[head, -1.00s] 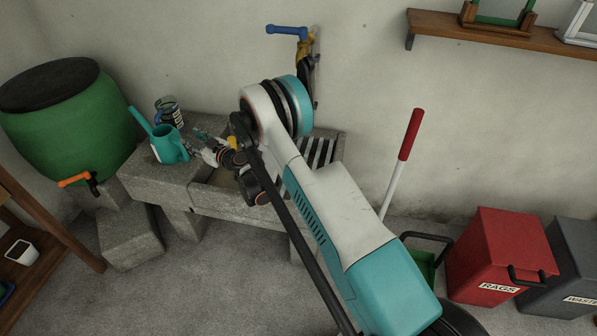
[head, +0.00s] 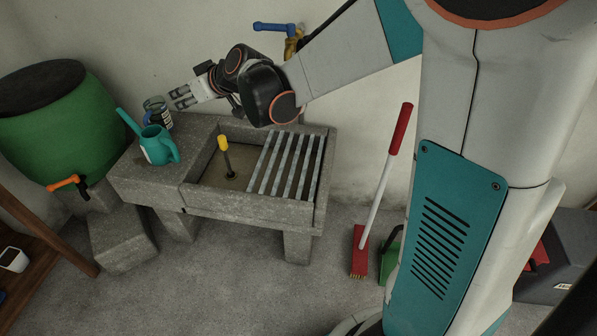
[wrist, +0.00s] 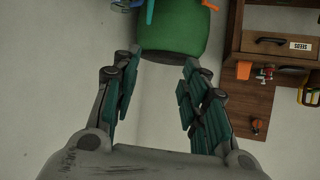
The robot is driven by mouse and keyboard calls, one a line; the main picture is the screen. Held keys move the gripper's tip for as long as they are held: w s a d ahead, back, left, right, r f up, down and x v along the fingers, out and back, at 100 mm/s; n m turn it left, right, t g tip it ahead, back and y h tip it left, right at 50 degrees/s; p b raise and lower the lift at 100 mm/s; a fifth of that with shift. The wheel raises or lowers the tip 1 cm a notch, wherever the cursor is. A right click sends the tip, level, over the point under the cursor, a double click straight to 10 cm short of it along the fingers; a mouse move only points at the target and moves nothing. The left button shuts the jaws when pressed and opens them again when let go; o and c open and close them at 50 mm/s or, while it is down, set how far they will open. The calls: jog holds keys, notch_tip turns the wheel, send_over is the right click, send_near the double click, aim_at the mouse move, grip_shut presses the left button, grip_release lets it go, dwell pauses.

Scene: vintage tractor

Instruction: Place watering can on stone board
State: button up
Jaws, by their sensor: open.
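The teal watering can (head: 158,147) stands upright on the flat stone board (head: 135,178) at the left of the stone sink, its spout pointing up and left. My gripper (head: 181,98) is open and empty, above and to the right of the can and apart from it. In the wrist view my gripper (wrist: 161,95) shows its two fingers spread with nothing between them. A small teal piece at the top edge there may be part of the can, but it is cut off.
A jar (head: 157,112) stands behind the can. The sink basin holds a yellow-handled plunger (head: 223,144) and a slatted rack (head: 287,163). A green barrel (head: 60,130) with an orange tap stands left. A blue-handled wall tap (head: 273,28) is near my arm. A red-handled broom (head: 401,130) leans right.

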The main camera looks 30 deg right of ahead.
jog(key=s+d+m+g+h, duration=0.1)
jog(key=s+d, duration=0.3)
jog(key=s, duration=0.7)
jog(key=s+d+f+m+g+h, duration=0.1)
jog(key=s+d+m+h, duration=0.1)
jog(key=s, duration=0.9)
jog(key=s+d+f+m+g+h, duration=0.1)
jog(key=s+d+m+h, duration=0.1)
jog(key=s+d, duration=0.5)
jog(key=s+h, duration=0.1)
jog(key=s, duration=0.3)
jog(key=shift+s+f, duration=0.25)
jog(key=shift+s, duration=0.1)
